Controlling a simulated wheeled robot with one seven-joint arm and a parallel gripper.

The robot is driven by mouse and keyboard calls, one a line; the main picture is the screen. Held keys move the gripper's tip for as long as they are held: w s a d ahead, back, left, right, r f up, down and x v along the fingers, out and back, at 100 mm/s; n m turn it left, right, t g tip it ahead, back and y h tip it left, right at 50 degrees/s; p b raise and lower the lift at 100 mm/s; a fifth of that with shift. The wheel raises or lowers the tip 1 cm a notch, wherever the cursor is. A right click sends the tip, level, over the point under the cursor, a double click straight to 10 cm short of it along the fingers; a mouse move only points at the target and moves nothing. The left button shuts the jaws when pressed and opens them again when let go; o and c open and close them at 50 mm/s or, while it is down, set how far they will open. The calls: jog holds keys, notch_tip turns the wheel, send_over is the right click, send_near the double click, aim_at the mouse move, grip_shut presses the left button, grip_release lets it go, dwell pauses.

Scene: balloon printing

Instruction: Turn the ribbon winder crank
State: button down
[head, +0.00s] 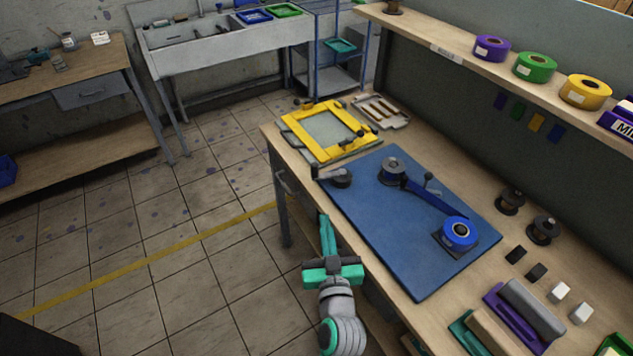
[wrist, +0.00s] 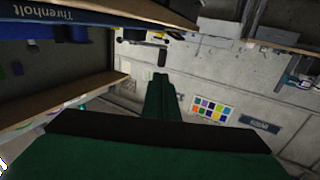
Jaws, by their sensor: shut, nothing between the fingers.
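The ribbon winder has a dark spool (head: 393,170) at the back of a blue mat (head: 385,235) on the workbench. A blue ribbon strip (head: 437,199) runs from it past a small grey post (head: 431,184) to a blue ribbon roll (head: 459,233). A dark grey part with a round base and short arm (head: 339,177) sits at the mat's left edge; I cannot tell whether it is the crank. My gripper (head: 325,218), with green fingers, is shut and empty. In the head view it appears left of the mat. The wrist view shows its fingers (wrist: 161,78) together, with no winder in sight.
A yellow frame (head: 327,131) lies behind the mat. Dark spools (head: 543,229), small blocks and a purple holder (head: 520,315) are to its right. A shelf (head: 470,45) with ribbon rolls runs above the bench. The tiled floor to the left is open.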

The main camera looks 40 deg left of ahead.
aim_at(314, 172)
jog(key=x, duration=1.4)
jog(key=shift+a+r, duration=0.25)
jog(key=shift+a, duration=0.25)
jog(key=shift+a, duration=0.15)
jog(key=a, duration=0.1)
jog(key=w+a, duration=0.2)
jog(key=a, duration=0.1)
jog(key=shift+w, duration=0.1)
jog(key=shift+x, duration=2.2)
jog(key=shift+d, duration=0.15)
